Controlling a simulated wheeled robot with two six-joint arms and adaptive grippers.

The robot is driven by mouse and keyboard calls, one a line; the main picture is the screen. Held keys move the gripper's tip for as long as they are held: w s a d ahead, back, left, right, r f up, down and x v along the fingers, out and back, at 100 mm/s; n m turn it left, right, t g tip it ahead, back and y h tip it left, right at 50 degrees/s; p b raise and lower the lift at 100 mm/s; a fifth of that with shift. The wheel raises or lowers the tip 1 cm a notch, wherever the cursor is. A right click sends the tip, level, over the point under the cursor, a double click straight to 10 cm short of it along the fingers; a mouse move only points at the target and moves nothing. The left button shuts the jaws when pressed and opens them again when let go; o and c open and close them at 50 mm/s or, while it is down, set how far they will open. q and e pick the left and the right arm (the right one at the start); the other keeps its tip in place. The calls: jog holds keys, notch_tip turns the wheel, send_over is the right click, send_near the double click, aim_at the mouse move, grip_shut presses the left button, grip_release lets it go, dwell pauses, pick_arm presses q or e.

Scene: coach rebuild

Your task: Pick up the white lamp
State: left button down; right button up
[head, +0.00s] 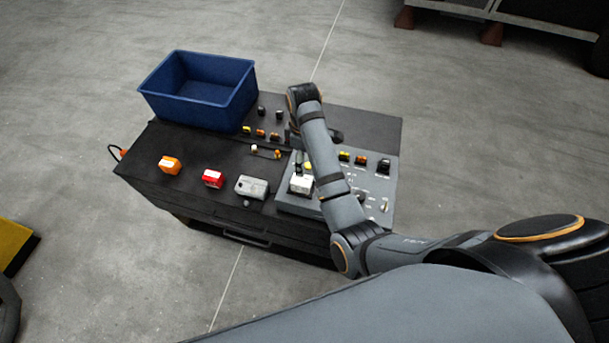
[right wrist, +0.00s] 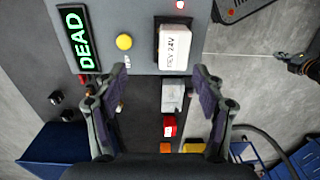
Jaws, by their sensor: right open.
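The white lamp (head: 301,184), a small white block, sits near the left front of the grey panel on the dark bench. In the right wrist view the white lamp (right wrist: 173,46) shows black lettering that seems to read "REV 22V" and a dark base. My right gripper (right wrist: 160,78) is open and empty above the bench. The lamp appears beyond its fingertips, right of the middle of the gap, apart from both fingers. In the head view my right forearm hides most of this gripper. My left gripper is not in view.
A grey box (head: 252,187), a red block (head: 213,179) and an orange block (head: 170,165) stand left of the panel. A blue bin (head: 200,91) stands at the back left. A yellow button (right wrist: 124,41) and a lit "DEAD" sign (right wrist: 79,38) are near the lamp.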

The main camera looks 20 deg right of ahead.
aim_at(302, 179)
jog(key=shift+s+a+f, duration=0.25)
jog(key=shift+s+f, duration=0.3)
jog(key=shift+s+a+f, duration=0.25)
jog(key=shift+s+f, duration=0.25)
jog(key=shift+s+a+f, duration=0.1)
jog(key=shift+a+f, duration=0.1)
jog(key=shift+f, duration=0.4)
jog(key=shift+w+d+f, duration=0.1)
jog(key=shift+w+f, duration=0.15)
notch_tip(302, 179, down, 5)
jog(key=shift+r, duration=0.1)
jog(key=shift+s+a, duration=0.1)
jog(key=shift+a, duration=0.1)
jog(key=shift+d+f, duration=0.1)
jog(key=shift+f, duration=0.1)
jog(key=shift+c, duration=1)
jog(key=c, duration=1.2)
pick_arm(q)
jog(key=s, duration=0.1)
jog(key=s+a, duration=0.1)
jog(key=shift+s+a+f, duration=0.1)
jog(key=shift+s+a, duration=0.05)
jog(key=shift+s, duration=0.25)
pick_arm(e)
jog(key=shift+c, duration=0.2)
